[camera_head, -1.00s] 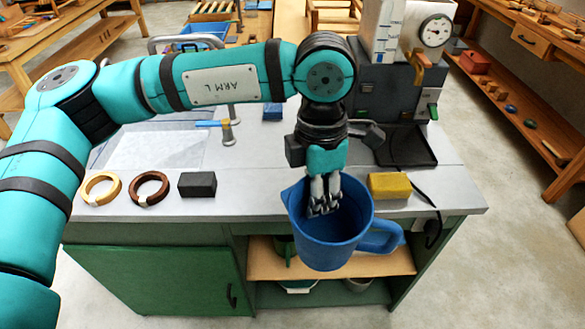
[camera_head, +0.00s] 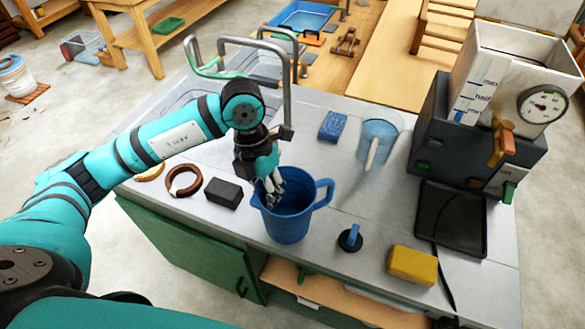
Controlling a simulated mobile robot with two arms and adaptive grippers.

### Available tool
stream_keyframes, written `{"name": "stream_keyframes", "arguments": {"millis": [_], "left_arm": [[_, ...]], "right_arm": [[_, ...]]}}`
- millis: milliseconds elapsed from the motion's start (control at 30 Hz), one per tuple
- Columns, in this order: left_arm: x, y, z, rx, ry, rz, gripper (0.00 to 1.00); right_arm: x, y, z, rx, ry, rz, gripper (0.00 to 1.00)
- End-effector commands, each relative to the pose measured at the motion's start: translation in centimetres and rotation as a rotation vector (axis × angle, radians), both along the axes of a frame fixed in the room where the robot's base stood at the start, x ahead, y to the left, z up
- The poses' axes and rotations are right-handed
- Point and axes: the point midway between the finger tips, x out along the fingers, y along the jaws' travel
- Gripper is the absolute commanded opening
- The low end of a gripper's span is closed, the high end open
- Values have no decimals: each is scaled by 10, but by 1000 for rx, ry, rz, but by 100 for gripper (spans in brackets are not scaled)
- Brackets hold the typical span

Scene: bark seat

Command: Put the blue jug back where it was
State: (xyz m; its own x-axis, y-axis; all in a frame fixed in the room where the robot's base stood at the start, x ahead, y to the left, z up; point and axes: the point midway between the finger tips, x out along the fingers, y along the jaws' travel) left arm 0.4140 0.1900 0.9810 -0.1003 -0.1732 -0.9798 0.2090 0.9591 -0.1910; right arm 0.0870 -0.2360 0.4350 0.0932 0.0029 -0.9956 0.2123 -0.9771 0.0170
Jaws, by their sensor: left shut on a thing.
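The blue jug (camera_head: 288,222) is upright near the front edge of the grey counter, its handle pointing right. My left gripper (camera_head: 272,195) reaches down into its mouth and is shut on the jug's left wall. I cannot tell whether the jug's base touches the counter or hangs just above it. A see-through bluish jug (camera_head: 379,142) stands farther back on the counter. My right gripper is not in view.
A black block (camera_head: 223,193) and a brown ring (camera_head: 184,181) lie left of the jug. A black stopper-like piece (camera_head: 350,239) and yellow sponge (camera_head: 412,265) lie right. A gauged machine (camera_head: 475,130) and tray (camera_head: 450,215) stand far right. Metal rails rise behind.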

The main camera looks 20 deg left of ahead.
Motion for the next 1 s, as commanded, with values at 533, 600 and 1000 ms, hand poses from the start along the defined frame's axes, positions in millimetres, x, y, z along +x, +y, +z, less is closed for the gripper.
{"name": "stream_keyframes", "arguments": {"millis": [533,600,1000], "left_arm": [[112,6,-9,-2,-1,-3,0],[117,6,-9,-2,-2,-2,0],[119,7,-46,-2,-1,-4,0]], "right_arm": [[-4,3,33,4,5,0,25],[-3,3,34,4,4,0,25],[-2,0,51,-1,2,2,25]]}}
